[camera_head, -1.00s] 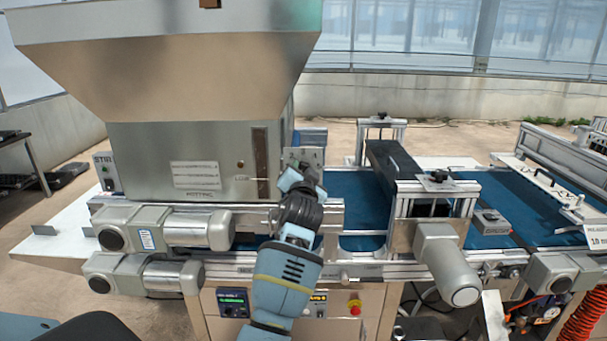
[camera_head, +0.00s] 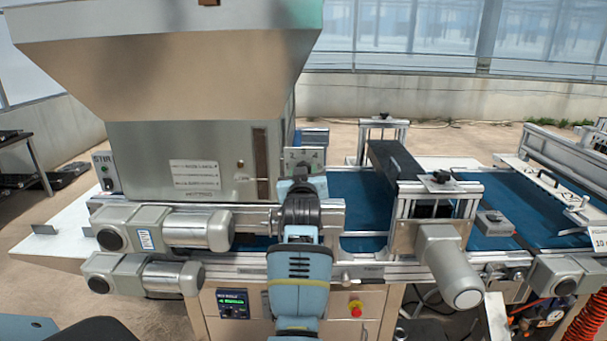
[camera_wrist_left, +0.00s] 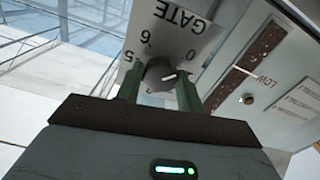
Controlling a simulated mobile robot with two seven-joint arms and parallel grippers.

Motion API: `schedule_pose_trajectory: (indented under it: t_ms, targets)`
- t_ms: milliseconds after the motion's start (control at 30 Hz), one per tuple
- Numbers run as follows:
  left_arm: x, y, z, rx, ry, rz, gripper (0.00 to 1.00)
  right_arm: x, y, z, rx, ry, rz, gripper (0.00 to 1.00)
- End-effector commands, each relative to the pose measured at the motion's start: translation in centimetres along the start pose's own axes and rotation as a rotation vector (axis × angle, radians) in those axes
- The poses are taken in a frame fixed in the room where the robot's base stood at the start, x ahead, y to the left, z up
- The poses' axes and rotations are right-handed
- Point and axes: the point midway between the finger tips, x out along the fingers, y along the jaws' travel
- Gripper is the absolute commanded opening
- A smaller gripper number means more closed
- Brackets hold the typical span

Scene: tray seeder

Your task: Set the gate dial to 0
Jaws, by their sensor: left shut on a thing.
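The gate dial (camera_wrist_left: 160,72) is a dark round knob with a pale mark, on a light plate (camera_wrist_left: 178,28) lettered GATE. The figures 5, 6 and 0 show around it in the left wrist view. The mark lies toward the right, on the side of the 0; I cannot tell the exact figure it meets. My left gripper (camera_wrist_left: 161,90) is shut on the dial, a green finger on either side. In the head view the plate (camera_head: 304,155) stands just above my left gripper (camera_head: 300,177), which hides the dial. My right gripper is not in view.
The steel hopper (camera_head: 195,150) stands just left of the plate. Grey motors (camera_head: 180,228) stick out at the front left. A blue belt (camera_head: 357,205) and another grey motor (camera_head: 448,268) lie to the right. A red button (camera_head: 355,308) sits on the panel below.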

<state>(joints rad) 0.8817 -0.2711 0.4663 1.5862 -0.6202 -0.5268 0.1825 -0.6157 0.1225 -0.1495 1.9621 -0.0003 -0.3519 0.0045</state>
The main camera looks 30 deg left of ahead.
Motion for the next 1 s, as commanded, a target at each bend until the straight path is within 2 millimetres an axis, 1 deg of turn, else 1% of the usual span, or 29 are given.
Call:
schedule_pose_trajectory:
  t_ms: [200, 667, 700, 833, 867, 1000]
  targets:
    - [0.0, 0.04, -0.16, -0.054, 0.003, 0.001, 0.15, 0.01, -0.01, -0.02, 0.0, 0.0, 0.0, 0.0]
    - [0.0, 0.04, -0.2, -0.067, 0.004, 0.001, 0.15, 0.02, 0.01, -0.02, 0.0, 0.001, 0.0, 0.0]
    - [0.0, 0.04, -0.2, -0.067, 0.004, 0.001, 0.4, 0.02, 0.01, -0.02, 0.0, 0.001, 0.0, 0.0]
    - [0.0, 0.02, -0.17, -0.066, 0.003, 0.001, 0.57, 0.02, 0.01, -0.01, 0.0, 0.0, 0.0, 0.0]
    - [0.0, 0.02, -0.16, -0.066, 0.003, 0.001, 0.59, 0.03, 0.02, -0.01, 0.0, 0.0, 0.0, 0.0]
    - [0.01, 0.0, -0.1, -0.064, 0.002, 0.0, 0.59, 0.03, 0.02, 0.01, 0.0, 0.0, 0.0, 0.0]
